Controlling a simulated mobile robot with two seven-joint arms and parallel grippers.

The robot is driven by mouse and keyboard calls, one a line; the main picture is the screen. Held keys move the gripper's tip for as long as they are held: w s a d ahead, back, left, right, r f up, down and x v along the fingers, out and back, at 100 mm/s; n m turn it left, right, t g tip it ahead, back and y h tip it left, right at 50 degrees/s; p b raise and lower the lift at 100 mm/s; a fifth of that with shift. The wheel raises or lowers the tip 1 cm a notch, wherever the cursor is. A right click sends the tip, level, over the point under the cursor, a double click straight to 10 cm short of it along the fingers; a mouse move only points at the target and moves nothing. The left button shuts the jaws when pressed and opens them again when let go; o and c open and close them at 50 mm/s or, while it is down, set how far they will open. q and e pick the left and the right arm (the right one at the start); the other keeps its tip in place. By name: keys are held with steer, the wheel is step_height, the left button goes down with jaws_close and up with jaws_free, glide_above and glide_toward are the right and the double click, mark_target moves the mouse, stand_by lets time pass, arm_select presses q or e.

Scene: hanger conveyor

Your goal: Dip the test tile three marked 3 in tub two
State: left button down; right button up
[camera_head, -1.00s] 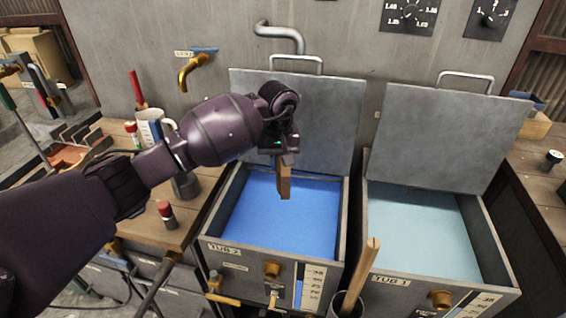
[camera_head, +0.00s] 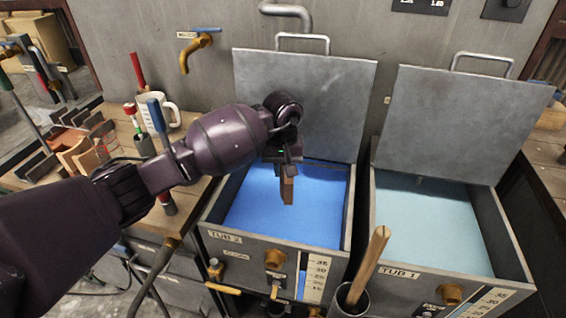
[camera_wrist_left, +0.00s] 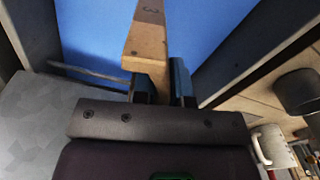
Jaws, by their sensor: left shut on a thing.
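The brown test tile (camera_head: 287,190) hangs from my left gripper (camera_head: 284,166) over the blue liquid of tub two (camera_head: 222,243). In the left wrist view the tile (camera_wrist_left: 149,35) shows a mark that looks like a 3 near its far end, and the left gripper (camera_wrist_left: 163,85) is shut on its near part. The tile's lower end is over the blue surface; I cannot tell whether it touches the liquid. The tub two lid (camera_head: 305,100) stands open behind. My right gripper is not in view.
Tub one (camera_head: 500,240), with pale liquid and its lid (camera_head: 460,120) raised, stands to the right. A holder (camera_head: 350,302) with a wooden stick (camera_head: 368,262) is in front between the tubs. A bench with a mug (camera_head: 163,112) and a tile rack (camera_head: 75,150) is at left.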

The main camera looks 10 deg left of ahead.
mark_target(282, 186)
arm_select(q)
steer(key=shift+f+b, duration=0.35)
steer(key=shift+f, duration=0.55)
step_height(282, 186, down, 2)
steer(key=shift+b, duration=0.5)
steer(key=shift+f+b, duration=0.6)
steer(key=shift+f, duration=0.8)
